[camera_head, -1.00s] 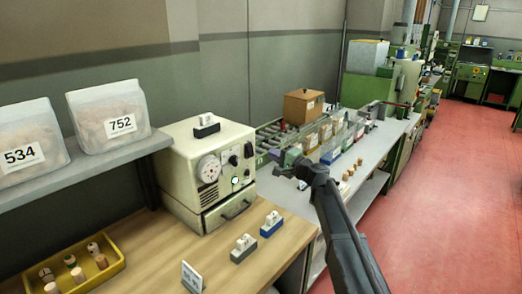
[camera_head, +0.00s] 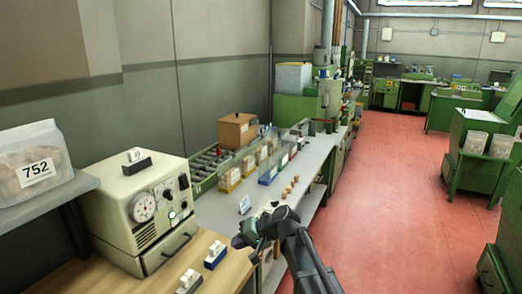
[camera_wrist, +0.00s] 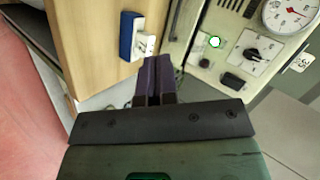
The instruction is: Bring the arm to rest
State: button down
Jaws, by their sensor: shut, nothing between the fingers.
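My gripper (camera_head: 238,241) is at the end of my arm, which reaches up from the bottom of the head view. It hovers around the gap between the wooden bench (camera_head: 225,272) and the grey bench behind it. In the wrist view its two dark fingers (camera_wrist: 152,78) are pressed together with nothing between them. A blue block with white pieces (camera_wrist: 128,37) lies beyond the fingertips, apart from them. The cream machine (camera_head: 148,215) with a dial stands left of my gripper. It also shows at the right of the wrist view (camera_wrist: 228,50).
Two holders with white pieces, one blue (camera_head: 215,254) and one grey (camera_head: 189,281), stand on the wooden bench. The red floor (camera_head: 400,200) to the right is open.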

jog(key=s+d+f+h, duration=0.2)
jog(key=s+d, duration=0.4)
jog(key=d, duration=0.3)
jog(key=s+d+f+g+h, duration=0.1)
jog(key=s+d+f+h, duration=0.1)
jog(key=s+d+h, duration=0.3)
jog(key=s+d+f+m+h, duration=0.1)
jog(key=s+d+f+h, duration=0.2)
jog(key=s+d, duration=0.5)
jog(key=d, duration=0.4)
jog(key=shift+s+d, duration=0.15)
jog(key=shift+d, duration=0.2)
